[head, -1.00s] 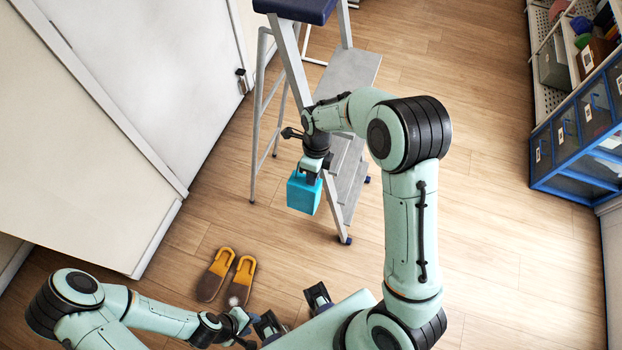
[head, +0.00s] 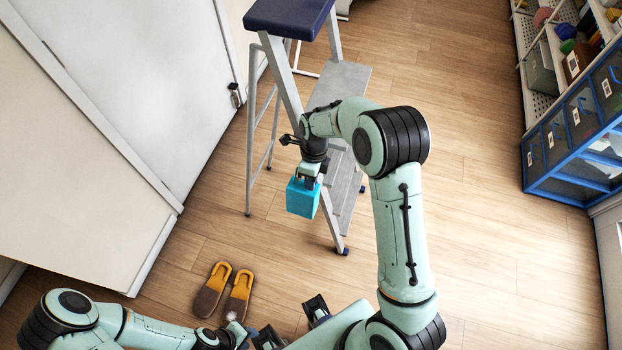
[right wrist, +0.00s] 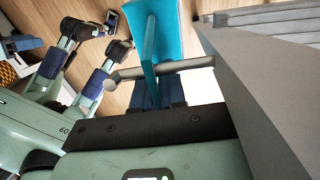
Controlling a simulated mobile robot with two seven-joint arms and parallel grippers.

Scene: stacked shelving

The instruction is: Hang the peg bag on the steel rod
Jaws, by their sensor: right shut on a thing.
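The teal, box-shaped peg bag (head: 301,198) hangs below my right gripper (head: 309,178), in front of the stepladder. My right gripper is shut on its top. In the right wrist view the bag shows as a teal panel and strip (right wrist: 150,48) above the gripper's fingers (right wrist: 172,92). A grey steel rod (right wrist: 188,65) with a rounded end runs across there from the ladder side. The teal strip crosses in front of the rod; I cannot tell whether they touch. My left gripper (head: 236,337) is low at the left, its fingers too unclear to read.
The grey stepladder (head: 345,185) with a dark blue top (head: 288,16) stands close by the bag. Brown and orange slippers (head: 224,292) lie on the floor. A blue-framed drawer unit (head: 575,140) is at the right. White panels stand left. The floor between is open.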

